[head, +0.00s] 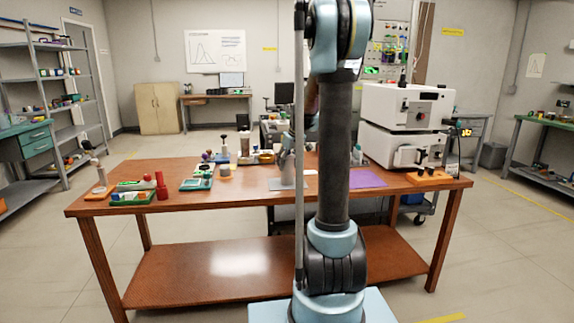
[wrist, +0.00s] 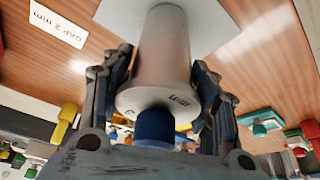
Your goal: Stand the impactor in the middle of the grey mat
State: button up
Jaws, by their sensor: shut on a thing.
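The impactor (wrist: 157,60) is a pale grey cylinder with a wider collar and a dark blue end (wrist: 155,125). My gripper (wrist: 160,78) is shut on it in the wrist view, with one dark finger on each side. The grey mat (wrist: 215,25) shows behind the impactor's far end; I cannot tell whether they touch. In the head view the grey mat (head: 284,184) lies on the table left of my arm, and part of it is hidden. My gripper and the impactor are hard to make out there, beside and behind my arm.
The brown table (head: 240,205) carries several small items at its left and back. A purple mat (head: 367,178) lies right of my arm. A white machine (head: 405,120) stands at the right end. A white "GAP 2 mm" label (wrist: 58,23) lies near the grey mat.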

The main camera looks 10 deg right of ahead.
jog(key=o, duration=1.6)
jog(key=v, duration=1.2)
jog(key=s+a+f+m, duration=0.1)
jog(key=s+f, duration=0.2)
jog(key=s, duration=0.7)
jog(key=s+a+f+m, duration=0.1)
jog(key=s+f, duration=0.1)
jog(key=s, duration=0.8)
jog(key=s+f+m, duration=0.1)
jog(key=s+f, duration=0.3)
jog(key=s, duration=0.2)
jog(key=s+f+m+g+h, duration=0.1)
jog(key=s+f, duration=0.4)
jog(key=s, duration=0.2)
jog(key=s+f+m+h, duration=0.1)
jog(key=s+f, duration=0.4)
jog(key=s, duration=0.2)
jog(key=shift+s+f+g, duration=0.1)
jog(key=shift+f+g, duration=0.05)
jog(key=shift+g, duration=0.25)
